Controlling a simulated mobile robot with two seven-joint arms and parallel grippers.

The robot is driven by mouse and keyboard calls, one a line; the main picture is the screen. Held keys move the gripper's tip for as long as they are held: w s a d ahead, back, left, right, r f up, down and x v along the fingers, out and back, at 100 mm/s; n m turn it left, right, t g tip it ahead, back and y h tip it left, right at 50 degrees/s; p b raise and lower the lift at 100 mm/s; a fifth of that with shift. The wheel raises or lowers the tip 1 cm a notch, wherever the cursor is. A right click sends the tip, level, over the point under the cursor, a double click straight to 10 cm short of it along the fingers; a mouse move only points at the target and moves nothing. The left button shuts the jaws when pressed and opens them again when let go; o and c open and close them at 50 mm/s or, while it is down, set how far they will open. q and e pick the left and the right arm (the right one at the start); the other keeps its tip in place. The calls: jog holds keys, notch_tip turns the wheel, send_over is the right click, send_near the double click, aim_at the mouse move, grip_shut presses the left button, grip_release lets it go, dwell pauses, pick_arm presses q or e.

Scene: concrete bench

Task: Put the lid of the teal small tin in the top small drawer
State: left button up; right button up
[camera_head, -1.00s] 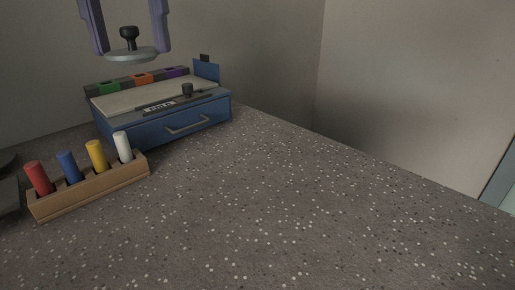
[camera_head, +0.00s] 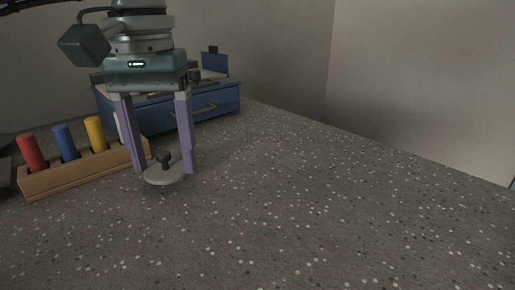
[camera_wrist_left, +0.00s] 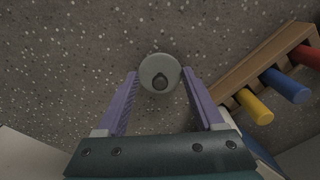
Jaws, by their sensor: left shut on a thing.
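A grey round lid (camera_head: 165,173) with a dark knob is between the fingertips of my left gripper (camera_head: 164,172), which is shut on it. It also shows in the left wrist view (camera_wrist_left: 158,72), knob towards the camera. The lid is low over the bench, in front of the blue drawer unit; whether it touches the bench I cannot tell. The blue drawer front (camera_head: 222,104) with its grey handle looks shut; my gripper hides its left part. I cannot see the teal tin's body. My right gripper is not in view.
A wooden holder (camera_head: 64,180) with red, blue, yellow and white pegs stands close left of my left gripper; a finger partly hides its white peg. The speckled bench (camera_head: 310,210) is clear to the right and front. A wall stands behind.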

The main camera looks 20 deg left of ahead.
pick_arm(q)
jog(key=shift+f, duration=0.55)
jog(key=shift+f, duration=0.2)
jog(key=o, duration=1.3)
jog(key=shift+r, duration=0.1)
